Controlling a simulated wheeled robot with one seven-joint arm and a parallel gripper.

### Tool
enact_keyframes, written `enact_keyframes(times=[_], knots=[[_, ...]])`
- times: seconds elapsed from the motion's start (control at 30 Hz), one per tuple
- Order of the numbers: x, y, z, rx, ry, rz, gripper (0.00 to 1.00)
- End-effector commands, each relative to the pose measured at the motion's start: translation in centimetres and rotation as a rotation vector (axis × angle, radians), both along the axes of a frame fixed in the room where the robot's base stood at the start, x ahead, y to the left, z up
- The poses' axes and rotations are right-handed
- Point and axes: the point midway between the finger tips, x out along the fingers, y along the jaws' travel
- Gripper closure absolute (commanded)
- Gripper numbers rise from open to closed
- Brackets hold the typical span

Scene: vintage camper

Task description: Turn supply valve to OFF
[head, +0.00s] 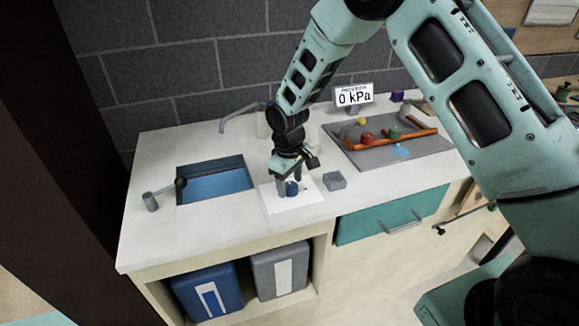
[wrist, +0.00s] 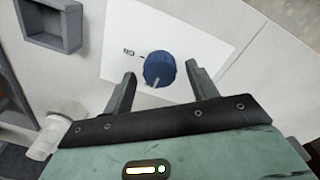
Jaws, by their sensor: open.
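The supply valve is a round blue knob (head: 292,189) on a white plate (head: 307,204) on the counter. In the wrist view the knob (wrist: 159,66) has a pale pointer mark on its near side, facing my gripper. A tick and letters that look like an inverted "ON" (wrist: 131,53) are printed to its upper left; the pointer is turned away from them. No OFF label is readable. My gripper (head: 290,183) points down at the knob, also seen in the wrist view (wrist: 160,70). Its fingers are open, one on each side of the knob, with visible gaps.
A small grey open box (head: 335,181) sits right of the plate. A gauge sign (head: 354,96) reads 0 kPa behind a grey tray (head: 415,150) holding several items.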

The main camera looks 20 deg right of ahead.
Motion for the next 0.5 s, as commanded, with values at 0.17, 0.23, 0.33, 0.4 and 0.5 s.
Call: enact_keyframes(times=[0.17,0.23,0.33,0.4,0.5], knots=[[0.0,0.1,2.4,0.001,-0.004,-0.001,0.42],[0.0,0.1,3.9,0.001,-0.005,-0.002,0.42],[-0.1,0.3,6.3,0.002,-0.007,-0.001,0.42],[-0.1,0.4,8.0,0.002,-0.006,0.000,0.42],[-0.2,0.4,10.4,0.002,-0.007,-0.001,0.42]])
